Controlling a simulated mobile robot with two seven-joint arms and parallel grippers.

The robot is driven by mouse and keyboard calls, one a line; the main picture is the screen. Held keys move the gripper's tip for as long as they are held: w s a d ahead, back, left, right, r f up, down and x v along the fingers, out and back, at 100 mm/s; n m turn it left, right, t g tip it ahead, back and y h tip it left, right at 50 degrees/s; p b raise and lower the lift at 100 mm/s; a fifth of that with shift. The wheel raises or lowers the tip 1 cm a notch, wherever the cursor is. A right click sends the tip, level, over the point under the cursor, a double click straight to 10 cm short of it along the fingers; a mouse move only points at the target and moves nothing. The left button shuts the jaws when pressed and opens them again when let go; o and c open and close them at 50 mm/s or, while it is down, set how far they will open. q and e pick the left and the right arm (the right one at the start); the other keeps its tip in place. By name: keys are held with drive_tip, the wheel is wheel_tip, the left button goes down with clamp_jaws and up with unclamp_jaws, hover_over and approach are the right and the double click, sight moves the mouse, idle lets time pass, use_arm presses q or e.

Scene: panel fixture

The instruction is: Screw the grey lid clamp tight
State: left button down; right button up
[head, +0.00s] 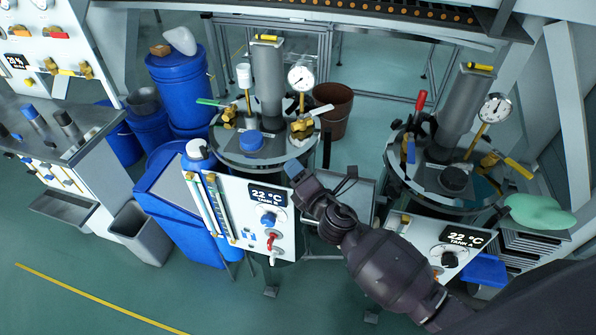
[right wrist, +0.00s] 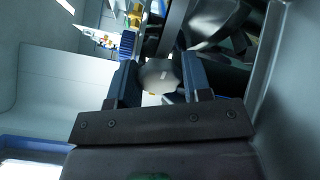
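My right gripper (head: 293,170) reaches from the lower right to the front right rim of the middle tank's lid (head: 238,158). In the right wrist view a round grey knob with a pale mark, which I take for the grey lid clamp (right wrist: 159,76), sits between my blue right fingertips (right wrist: 160,74). The knob fills the gap and the fingers look shut on it. In the head view the gripper hides this clamp. My left gripper is not in view.
A gauge (head: 301,78), brass valves and a grey cylinder (head: 268,85) rise from the lid. A second tank with a black knob (head: 454,179) stands right. Blue drums (head: 180,90) stand behind left.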

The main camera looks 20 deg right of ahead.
drive_tip(key=o, duration=0.3)
drive_tip(key=s, duration=0.3)
drive_tip(key=s+d, duration=0.1)
drive_tip(key=s, duration=0.3)
drive_tip(key=s+d, duration=0.1)
drive_tip(key=s, duration=0.2)
drive_tip(key=shift+s, duration=0.3)
idle(0.4)
